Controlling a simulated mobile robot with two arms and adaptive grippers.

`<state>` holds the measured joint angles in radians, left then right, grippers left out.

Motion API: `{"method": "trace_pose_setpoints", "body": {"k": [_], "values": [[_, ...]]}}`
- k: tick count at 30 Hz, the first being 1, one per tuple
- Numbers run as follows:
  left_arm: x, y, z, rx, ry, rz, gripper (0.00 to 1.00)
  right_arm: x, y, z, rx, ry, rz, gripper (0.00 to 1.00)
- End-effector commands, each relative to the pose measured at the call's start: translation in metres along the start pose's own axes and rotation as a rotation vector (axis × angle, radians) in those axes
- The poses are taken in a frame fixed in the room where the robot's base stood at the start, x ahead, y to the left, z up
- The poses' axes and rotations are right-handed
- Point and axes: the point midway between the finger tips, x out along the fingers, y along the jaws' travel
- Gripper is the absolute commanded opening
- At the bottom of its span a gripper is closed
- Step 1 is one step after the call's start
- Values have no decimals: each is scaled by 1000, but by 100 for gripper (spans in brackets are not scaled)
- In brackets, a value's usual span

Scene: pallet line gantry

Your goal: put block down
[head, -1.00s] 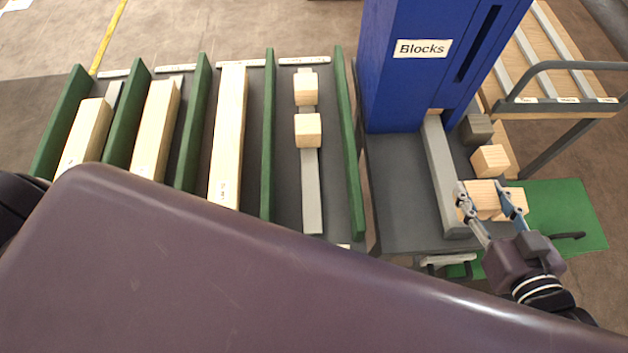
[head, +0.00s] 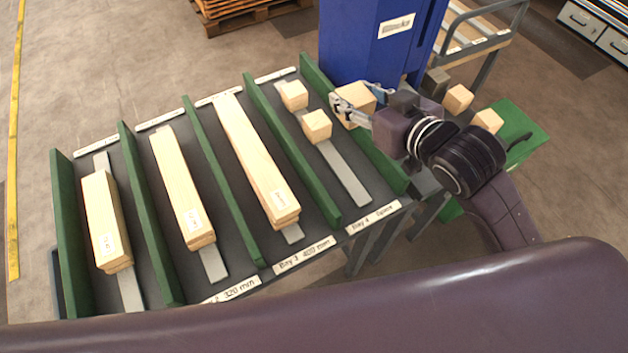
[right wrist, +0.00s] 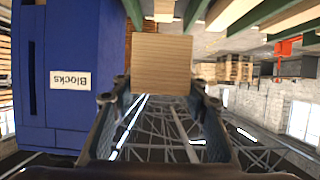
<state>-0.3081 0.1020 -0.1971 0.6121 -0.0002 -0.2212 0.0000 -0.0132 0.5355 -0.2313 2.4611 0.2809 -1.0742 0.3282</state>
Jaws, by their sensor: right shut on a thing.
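My right gripper (head: 350,108) is shut on a pale wooden block (head: 357,104), which it holds up near the green divider at the right side of Bay 4. The held block (right wrist: 160,55) also shows between the fingers in the right wrist view. In Bay 4, two similar blocks, a far one (head: 294,94) and a nearer one (head: 317,125), rest on the grey strip (head: 343,174). The held block is to the right of both. My left gripper is not in view.
Green dividers (head: 195,150) separate the bays. Long timbers lie in the three bays to the left. The blue Blocks dispenser (head: 370,45) stands close behind my right gripper. More loose blocks (head: 458,98) lie at the right. The near part of Bay 4's strip is clear.

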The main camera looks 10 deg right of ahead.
Motion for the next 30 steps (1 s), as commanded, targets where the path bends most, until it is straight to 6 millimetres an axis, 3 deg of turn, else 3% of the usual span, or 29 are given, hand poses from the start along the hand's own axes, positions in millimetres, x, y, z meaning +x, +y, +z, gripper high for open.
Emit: {"method": "trace_pose_setpoints", "body": {"k": [2, 5, 14, 21, 30], "values": [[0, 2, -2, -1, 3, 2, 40, 2, -1, -3, -2, 0, -1, 16], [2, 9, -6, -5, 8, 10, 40, 6, -2, 7, 0, -6, -2, 16], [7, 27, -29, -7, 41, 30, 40, 35, -2, 80, 0, -9, -2, 16], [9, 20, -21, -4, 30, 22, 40, 56, -1, 128, -2, -4, -2, 16], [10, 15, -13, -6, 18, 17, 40, 68, -2, 157, -1, -4, -3, 16]]}}
